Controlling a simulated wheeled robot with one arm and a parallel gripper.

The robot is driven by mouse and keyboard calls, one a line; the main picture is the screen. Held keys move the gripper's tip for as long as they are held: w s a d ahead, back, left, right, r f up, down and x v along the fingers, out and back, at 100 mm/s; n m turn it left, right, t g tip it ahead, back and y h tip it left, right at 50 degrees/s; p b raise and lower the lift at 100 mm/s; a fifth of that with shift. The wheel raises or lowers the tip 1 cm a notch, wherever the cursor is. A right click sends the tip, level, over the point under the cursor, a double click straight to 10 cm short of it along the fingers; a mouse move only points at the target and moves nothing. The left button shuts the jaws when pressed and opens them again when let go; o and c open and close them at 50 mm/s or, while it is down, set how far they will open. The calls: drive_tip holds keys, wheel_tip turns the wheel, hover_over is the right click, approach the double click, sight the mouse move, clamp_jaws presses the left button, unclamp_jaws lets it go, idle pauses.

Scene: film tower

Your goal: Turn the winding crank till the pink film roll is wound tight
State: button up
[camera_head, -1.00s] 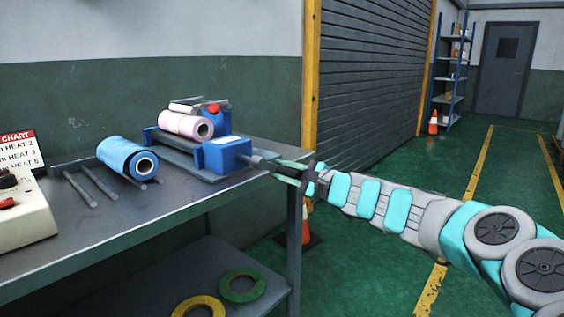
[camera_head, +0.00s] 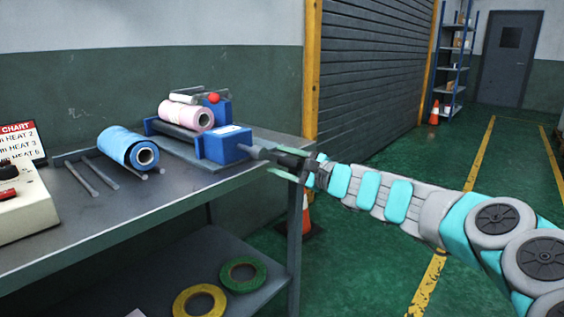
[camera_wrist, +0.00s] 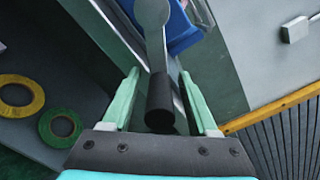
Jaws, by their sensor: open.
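The pink film roll (camera_head: 187,114) lies in the blue winder (camera_head: 227,146) at the back right of the bench. The winding crank (camera_head: 257,152) sticks out from the winder's right side, with a grey arm and a dark handle. In the wrist view the crank's black grip (camera_wrist: 160,104) lies between the fingers of my gripper (camera_wrist: 159,78), with a gap on each side. My gripper (camera_head: 291,164) is open around the handle, past the bench's right edge.
A blue film roll (camera_head: 128,148) lies on a rack to the left. A control box (camera_head: 25,205) and a chart (camera_head: 20,142) stand at the far left. Green (camera_head: 243,275) and yellow (camera_head: 200,302) tape rings lie on the lower shelf. A cone (camera_head: 307,217) stands behind the bench leg.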

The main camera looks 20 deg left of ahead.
sight(300, 167)
drive_tip(key=shift+d, duration=0.1)
drive_tip(key=shift+b+v, duration=0.45)
drive_tip(key=shift+v, duration=3.35)
